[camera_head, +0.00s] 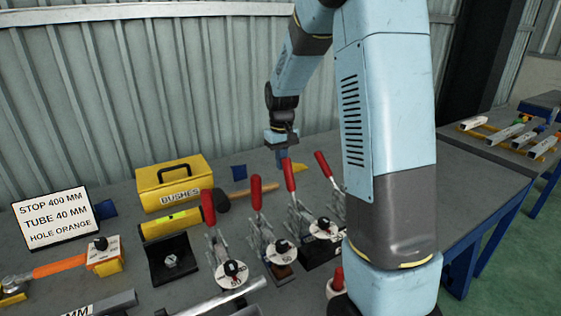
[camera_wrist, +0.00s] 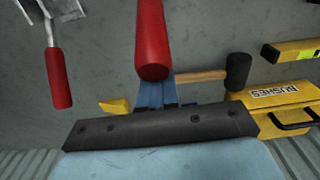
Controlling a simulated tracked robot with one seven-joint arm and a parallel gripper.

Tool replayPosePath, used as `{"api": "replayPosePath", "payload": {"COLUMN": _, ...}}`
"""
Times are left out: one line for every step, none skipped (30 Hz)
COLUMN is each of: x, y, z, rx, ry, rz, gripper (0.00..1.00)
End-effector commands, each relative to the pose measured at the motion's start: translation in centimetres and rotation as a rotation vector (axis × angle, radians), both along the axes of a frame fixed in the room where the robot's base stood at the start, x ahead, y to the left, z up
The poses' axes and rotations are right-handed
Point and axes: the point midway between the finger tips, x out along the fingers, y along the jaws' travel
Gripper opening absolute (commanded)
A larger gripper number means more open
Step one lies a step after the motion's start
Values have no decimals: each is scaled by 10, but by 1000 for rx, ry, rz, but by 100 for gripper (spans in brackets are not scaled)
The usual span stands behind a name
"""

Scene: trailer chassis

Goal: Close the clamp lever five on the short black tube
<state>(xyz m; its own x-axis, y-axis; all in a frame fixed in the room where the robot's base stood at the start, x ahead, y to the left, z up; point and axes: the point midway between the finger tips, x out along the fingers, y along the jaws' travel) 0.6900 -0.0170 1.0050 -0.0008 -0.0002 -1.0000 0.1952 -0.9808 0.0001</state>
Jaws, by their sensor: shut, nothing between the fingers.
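Several toggle clamps with red lever handles stand in a row on the bench in the head view. The handles stand up, including a red lever (camera_head: 288,173) close to my gripper and another red lever (camera_head: 322,163) to its right. I cannot read which is number five. My gripper (camera_head: 282,152) is shut and empty, pointing down behind the lever tops. In the wrist view a red handle (camera_wrist: 151,42) is in front of my shut fingers (camera_wrist: 157,93); contact cannot be told. A second red handle (camera_wrist: 58,75) is at left. I cannot make out the short black tube.
A yellow bushes box (camera_head: 174,183), a hammer (camera_head: 250,191) and a yellow level (camera_head: 170,222) lie behind the clamps. A sign (camera_head: 53,219) stands at left, near an orange-handled tool (camera_head: 60,267). My own arm hides the bench at right.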

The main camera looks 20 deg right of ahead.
Motion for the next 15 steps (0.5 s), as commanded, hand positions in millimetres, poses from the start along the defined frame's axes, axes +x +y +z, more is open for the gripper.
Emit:
{"api": "replayPosePath", "payload": {"x": -3, "y": -1, "z": 1, "rx": 0, "ry": 0, "rz": 0, "gripper": 0}}
{"api": "replayPosePath", "payload": {"x": -4, "y": -1, "z": 1, "rx": 0, "ry": 0, "rz": 0, "gripper": 0}}
{"api": "replayPosePath", "payload": {"x": -5, "y": -1, "z": 2, "rx": 0, "ry": 0, "rz": 0, "gripper": 0}}
{"api": "replayPosePath", "payload": {"x": -7, "y": -2, "z": 3, "rx": 0, "ry": 0, "rz": 0, "gripper": 0}}
{"api": "replayPosePath", "payload": {"x": -8, "y": -2, "z": 3, "rx": 0, "ry": 0, "rz": 0, "gripper": 0}}
{"api": "replayPosePath", "payload": {"x": -10, "y": -2, "z": 4, "rx": 0, "ry": 0, "rz": 0, "gripper": 0}}
{"api": "replayPosePath", "payload": {"x": -11, "y": -2, "z": 5, "rx": 0, "ry": 0, "rz": 0, "gripper": 0}}
{"api": "replayPosePath", "payload": {"x": -13, "y": -3, "z": 5, "rx": 0, "ry": 0, "rz": 0, "gripper": 0}}
{"api": "replayPosePath", "payload": {"x": -14, "y": -3, "z": 6, "rx": 0, "ry": 0, "rz": 0, "gripper": 0}}
{"api": "replayPosePath", "payload": {"x": -16, "y": -3, "z": 6, "rx": 0, "ry": 0, "rz": -1, "gripper": 0}}
{"api": "replayPosePath", "payload": {"x": -17, "y": -4, "z": 6, "rx": 0, "ry": 1, "rz": -1, "gripper": 0}}
{"api": "replayPosePath", "payload": {"x": -19, "y": -4, "z": 7, "rx": 0, "ry": 1, "rz": 0, "gripper": 0}}
{"api": "replayPosePath", "payload": {"x": -20, "y": -4, "z": 7, "rx": 0, "ry": 1, "rz": -1, "gripper": 0}}
{"api": "replayPosePath", "payload": {"x": -21, "y": -4, "z": 8, "rx": 0, "ry": 1, "rz": 0, "gripper": 0}}
{"api": "replayPosePath", "payload": {"x": -22, "y": -4, "z": 8, "rx": 0, "ry": 0, "rz": 0, "gripper": 0}}
